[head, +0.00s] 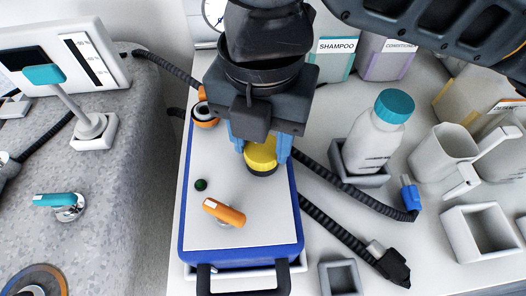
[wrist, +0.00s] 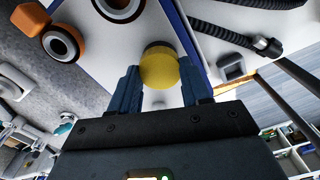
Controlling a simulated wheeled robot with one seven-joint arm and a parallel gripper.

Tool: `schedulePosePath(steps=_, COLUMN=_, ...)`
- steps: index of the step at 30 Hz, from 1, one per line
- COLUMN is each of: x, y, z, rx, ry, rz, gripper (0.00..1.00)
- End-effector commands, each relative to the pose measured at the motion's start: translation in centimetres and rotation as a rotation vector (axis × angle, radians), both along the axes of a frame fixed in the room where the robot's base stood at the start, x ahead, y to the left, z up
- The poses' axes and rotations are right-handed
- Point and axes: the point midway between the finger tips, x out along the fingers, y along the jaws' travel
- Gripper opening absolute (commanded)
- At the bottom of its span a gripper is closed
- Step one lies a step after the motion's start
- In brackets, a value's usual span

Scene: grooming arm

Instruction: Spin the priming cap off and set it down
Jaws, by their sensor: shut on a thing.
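The priming cap (head: 261,154) is yellow and round, with a dark ring under it. It sits on the white top of a blue-edged unit (head: 225,231). My gripper (head: 262,158) comes down from above, with its blue fingers on either side of the cap, shut on it. In the wrist view, the cap (wrist: 160,68) shows between the fingers of my gripper (wrist: 163,84). I cannot tell whether the cap is still seated on the dark ring or loose from it.
An orange lever (head: 224,212) and a dark green button (head: 201,185) are on the unit's top. To the right stand a teal-capped bottle (head: 375,135), a white jug (head: 443,153) and an empty square holder (head: 481,232). Black hoses (head: 340,232) run across the counter.

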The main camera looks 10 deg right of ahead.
Motion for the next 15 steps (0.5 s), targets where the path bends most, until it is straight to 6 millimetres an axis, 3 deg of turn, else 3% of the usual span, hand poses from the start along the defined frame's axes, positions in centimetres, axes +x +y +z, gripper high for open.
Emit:
schedulePosePath(steps=8, x=0.06, y=0.02, z=0.12, rx=0.002, ry=-0.002, rz=0.009, gripper=0.00)
schedulePosePath(steps=15, x=0.03, y=0.03, z=-0.04, rx=0.001, ry=-0.003, rz=0.260, gripper=0.00)
